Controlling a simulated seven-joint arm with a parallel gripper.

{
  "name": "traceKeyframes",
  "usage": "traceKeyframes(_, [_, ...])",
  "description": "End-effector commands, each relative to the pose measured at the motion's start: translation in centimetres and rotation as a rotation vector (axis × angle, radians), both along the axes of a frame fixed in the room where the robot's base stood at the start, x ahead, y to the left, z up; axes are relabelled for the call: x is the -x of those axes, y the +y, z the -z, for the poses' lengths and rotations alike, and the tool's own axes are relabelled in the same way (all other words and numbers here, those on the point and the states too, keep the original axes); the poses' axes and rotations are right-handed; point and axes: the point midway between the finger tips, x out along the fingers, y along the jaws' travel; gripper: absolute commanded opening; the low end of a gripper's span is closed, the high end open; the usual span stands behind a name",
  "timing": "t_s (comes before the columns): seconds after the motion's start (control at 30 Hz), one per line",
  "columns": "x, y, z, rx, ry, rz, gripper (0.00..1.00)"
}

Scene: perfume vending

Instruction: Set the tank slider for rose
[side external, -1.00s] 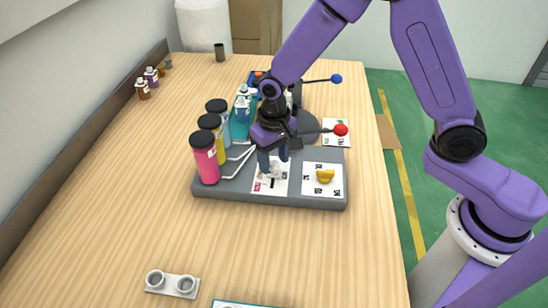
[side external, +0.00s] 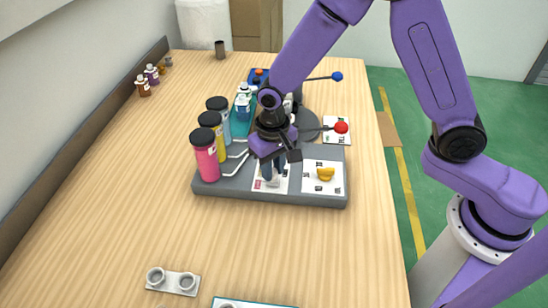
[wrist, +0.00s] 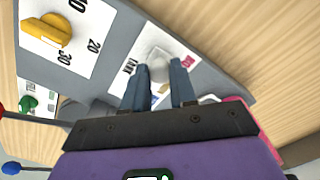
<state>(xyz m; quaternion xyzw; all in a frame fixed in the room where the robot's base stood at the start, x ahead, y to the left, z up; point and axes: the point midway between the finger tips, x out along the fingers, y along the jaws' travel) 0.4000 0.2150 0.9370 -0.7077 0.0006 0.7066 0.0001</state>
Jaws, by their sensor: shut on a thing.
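The slider's pale grey knob (wrist: 162,66) sits on a white card (side external: 260,186) on the front of the grey dispenser base (side external: 225,190). My gripper (side external: 273,175) is low over this card, its blue-grey fingers shut on the knob. In the wrist view, the fingers (wrist: 160,72) stand on either side of the knob. A pink mark (wrist: 190,61) shows on the card just beyond the knob; blue and yellow marks show partly between the fingers. A pink tank (side external: 205,160), a yellow tank (side external: 219,145) and a light blue tank (side external: 225,117) stand on the base's left side.
A yellow dial (side external: 325,173) is on the card to the right. A red-ended lever (side external: 341,127) and a blue-ended lever (side external: 337,77) stick out behind. Small bottles (side external: 143,86) stand at the left wall.

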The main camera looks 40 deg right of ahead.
Motion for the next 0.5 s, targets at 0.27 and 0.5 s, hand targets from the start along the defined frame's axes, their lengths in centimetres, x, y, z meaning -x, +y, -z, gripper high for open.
traceKeyframes(0.27, [0.43, 0.55, -0.03, -0.002, 0.004, -0.005, 0.39])
traceKeyframes(0.5, [0.30, 0.37, -0.01, -0.002, 0.003, -0.003, 0.52])
